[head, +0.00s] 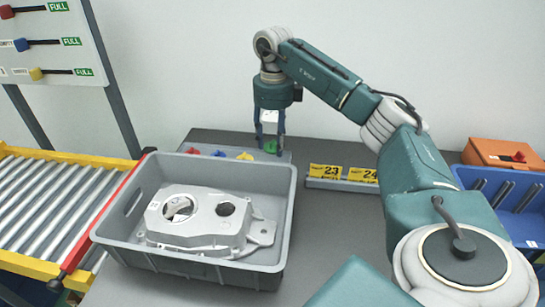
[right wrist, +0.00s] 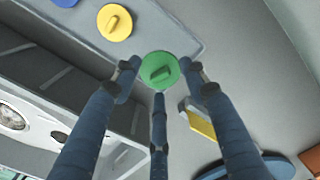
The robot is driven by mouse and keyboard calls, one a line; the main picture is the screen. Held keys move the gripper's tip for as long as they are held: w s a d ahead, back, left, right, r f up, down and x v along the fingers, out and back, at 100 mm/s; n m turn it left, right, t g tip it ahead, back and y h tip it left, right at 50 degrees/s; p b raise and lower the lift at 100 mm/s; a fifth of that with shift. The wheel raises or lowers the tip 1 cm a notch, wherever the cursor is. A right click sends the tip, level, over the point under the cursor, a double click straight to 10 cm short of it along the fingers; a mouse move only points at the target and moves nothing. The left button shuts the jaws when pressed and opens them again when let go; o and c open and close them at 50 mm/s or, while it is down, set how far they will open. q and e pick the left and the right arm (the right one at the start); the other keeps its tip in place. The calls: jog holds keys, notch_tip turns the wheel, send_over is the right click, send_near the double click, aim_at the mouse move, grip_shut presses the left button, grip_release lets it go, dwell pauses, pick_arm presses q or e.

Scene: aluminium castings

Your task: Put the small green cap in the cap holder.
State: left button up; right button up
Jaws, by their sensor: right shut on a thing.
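The small green cap (head: 270,147) is at the right end of the grey cap holder (head: 284,156), behind the grey tub. My right gripper (head: 269,141) points down and is shut on it. In the right wrist view the green cap (right wrist: 159,68) sits between the fingertips of my right gripper (right wrist: 160,76), by the edge of the holder plate (right wrist: 185,22). I cannot tell whether the cap is seated or just above the plate. Red (head: 193,151), blue (head: 219,153) and yellow (head: 245,156) caps stand in a row on the holder. My left gripper is not in view.
A grey tub (head: 130,247) with an aluminium casting (head: 205,222) stands just in front of the holder. Yellow number signs (head: 325,172) stand to the right. A blue bin (head: 500,198) and an orange case (head: 495,152) are far right. A roller conveyor (head: 45,205) is left.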

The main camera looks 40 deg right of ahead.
aim_at(273, 149)
jog(key=shift+f, duration=2.85)
jog(key=shift+f, duration=0.1)
jog(key=o, duration=0.8)
notch_tip(273, 149, up, 12)
jog(key=shift+r, duration=0.15)
